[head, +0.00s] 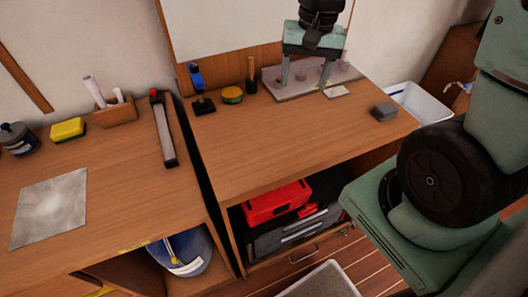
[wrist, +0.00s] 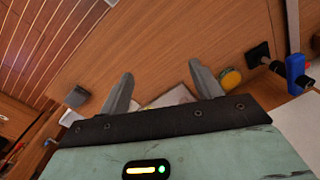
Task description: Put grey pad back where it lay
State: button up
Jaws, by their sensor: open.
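A small grey block (head: 384,111), which looks like the grey pad, lies on the right part of the right-hand wooden worktop. It also shows in the wrist view (wrist: 77,97), left of the fingers and outside them. My gripper (head: 304,86) hangs fingers down at the back of that worktop, by a pale tray, to the left of and behind the block. In the wrist view my gripper (wrist: 160,72) has its two fingers well apart, with nothing held between them. I cannot tell how far the fingertips are above the surface.
The pale tray (head: 279,87) holds small items; a whitish card (head: 336,91) lies beside it. A yellow tin (head: 232,95) and a blue tool (head: 197,78) stand left. A white bin (head: 420,101) is beyond the right edge. The worktop's front and middle are clear.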

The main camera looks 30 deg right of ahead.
jog(key=s+a+r+n, duration=0.1)
jog(key=s+a+n, duration=1.3)
jog(key=a, duration=0.5)
jog(key=shift+s+a, duration=0.15)
jog(key=shift+s, duration=0.55)
jog(key=shift+r, duration=0.1)
